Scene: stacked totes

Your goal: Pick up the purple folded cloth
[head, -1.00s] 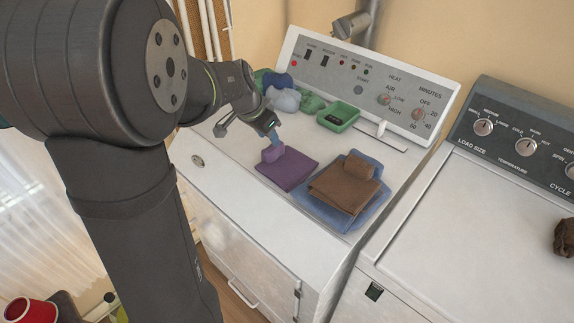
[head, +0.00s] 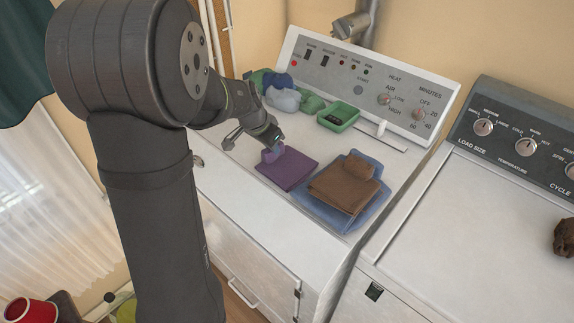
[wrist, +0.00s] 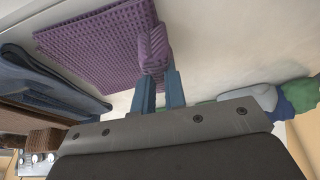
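The purple folded cloth (head: 290,172) lies flat on the white machine top, with a raised fold at its back-left end. In the wrist view the waffle-textured cloth (wrist: 95,45) fills the upper left, and its raised fold (wrist: 154,45) reaches down to my fingertips. My gripper (head: 273,146) is right at this fold. In the wrist view its two blue fingers (wrist: 158,78) are apart, with the end of the fold at or between their tips. I cannot tell whether they touch it.
A brown cloth (head: 345,187) lies on a blue cloth (head: 315,212) close to the right. Several rolled cloths (head: 284,98) and a green tray (head: 338,117) stand behind, near the control panel (head: 370,80). Bare machine top lies left of the purple cloth.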

